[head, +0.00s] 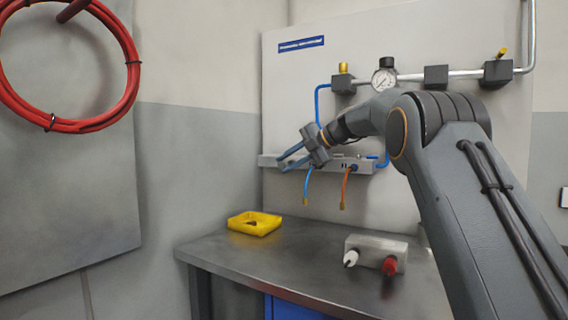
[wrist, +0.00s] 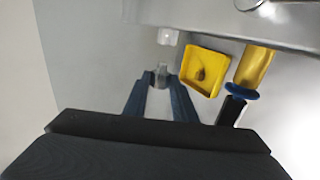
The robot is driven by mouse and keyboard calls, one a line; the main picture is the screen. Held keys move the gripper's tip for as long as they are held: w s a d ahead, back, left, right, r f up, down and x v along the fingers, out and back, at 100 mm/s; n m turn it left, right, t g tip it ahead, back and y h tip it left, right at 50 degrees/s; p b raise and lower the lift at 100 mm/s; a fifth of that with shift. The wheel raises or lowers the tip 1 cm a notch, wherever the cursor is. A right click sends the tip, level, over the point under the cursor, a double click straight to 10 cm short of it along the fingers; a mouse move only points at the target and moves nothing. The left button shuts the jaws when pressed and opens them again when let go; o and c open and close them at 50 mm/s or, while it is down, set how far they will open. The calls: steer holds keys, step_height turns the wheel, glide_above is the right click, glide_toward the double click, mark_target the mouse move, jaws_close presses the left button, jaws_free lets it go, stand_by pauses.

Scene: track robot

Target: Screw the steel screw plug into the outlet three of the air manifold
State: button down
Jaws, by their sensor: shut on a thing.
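The air manifold (head: 358,165) is a grey bar low on the white panel in the head view. A blue hose and an orange hose hang from it. My gripper (head: 284,160) is in front of its left part and hides some of it. In the wrist view my gripper (wrist: 160,80) is shut on a small grey piece, likely the steel screw plug (wrist: 161,74), held between the fingertips. I cannot make out the plug in the head view. A grey bar, likely the manifold, crosses the top of the wrist view (wrist: 215,22). I cannot tell which outlet is three.
A yellow tray (head: 262,231) with a small dark thing in it stands on the steel bench (head: 225,252). A grey block (head: 374,244) with a white and a red knob stands further right. A pressure gauge (head: 384,79) and pipes are above the manifold. A red hose coil (head: 137,75) hangs left.

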steer(key=shift+w+d, duration=0.45)
steer(key=shift+w, duration=0.2)
steer(key=shift+b, duration=1.75)
stand_by(1.4)
steer(key=shift+w+d+p, duration=0.55)
steer(key=shift+w+p, duration=0.35)
steer(key=shift+p, duration=0.35)
steer(key=c, duration=1.4)
jaws_free()
steer(key=b+v, duration=0.1)
steer(key=v, duration=0.7)
steer(key=shift+w, duration=0.1)
steer(key=shift+c, duration=0.3)
